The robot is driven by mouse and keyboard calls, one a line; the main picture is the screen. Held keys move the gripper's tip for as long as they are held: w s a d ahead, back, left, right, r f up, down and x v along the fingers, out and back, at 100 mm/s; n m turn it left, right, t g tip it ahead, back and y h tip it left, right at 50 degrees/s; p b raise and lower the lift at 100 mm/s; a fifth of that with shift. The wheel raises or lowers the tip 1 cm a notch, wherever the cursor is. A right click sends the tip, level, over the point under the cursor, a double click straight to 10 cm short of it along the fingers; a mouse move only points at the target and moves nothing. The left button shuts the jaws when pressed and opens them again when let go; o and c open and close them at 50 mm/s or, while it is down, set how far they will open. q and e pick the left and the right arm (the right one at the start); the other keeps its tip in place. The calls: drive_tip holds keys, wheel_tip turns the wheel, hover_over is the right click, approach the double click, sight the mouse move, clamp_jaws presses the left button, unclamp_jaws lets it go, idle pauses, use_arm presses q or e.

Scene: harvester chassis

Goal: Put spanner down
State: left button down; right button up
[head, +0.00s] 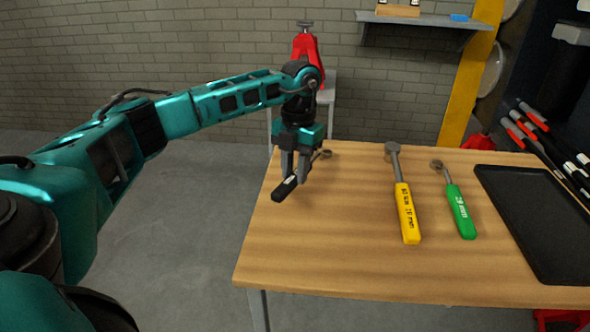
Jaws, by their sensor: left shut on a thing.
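My left gripper (295,168) points down over the far left part of the wooden table (330,250). It is shut on a spanner with a black handle (285,188). The handle sticks out toward the lower left, and the grey ring end shows behind the fingers at the right. The spanner is at or just above the table top; I cannot tell whether it touches. A yellow-handled spanner (407,212) and a green-handled spanner (461,211) lie on the table to the right. My right gripper is not in view.
A black tray (540,222) lies at the table's right side. The table's front middle is bare. A red tool on a stand (307,48) is behind the table's far left edge. A shelf (420,19) hangs on the brick wall, and a yellow post (468,80) stands behind.

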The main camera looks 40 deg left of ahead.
use_arm(q)
drive_tip(key=c, duration=1.3)
unclamp_jaws()
drive_tip(key=shift+f, duration=0.1)
drive_tip(key=shift+c, duration=0.2)
drive_tip(key=o, duration=0.5)
drive_tip(key=shift+c, duration=0.2)
wheel_tip(320, 180, up, 12)
drive_tip(key=w+p, duration=0.1)
drive_tip(key=p, duration=0.1)
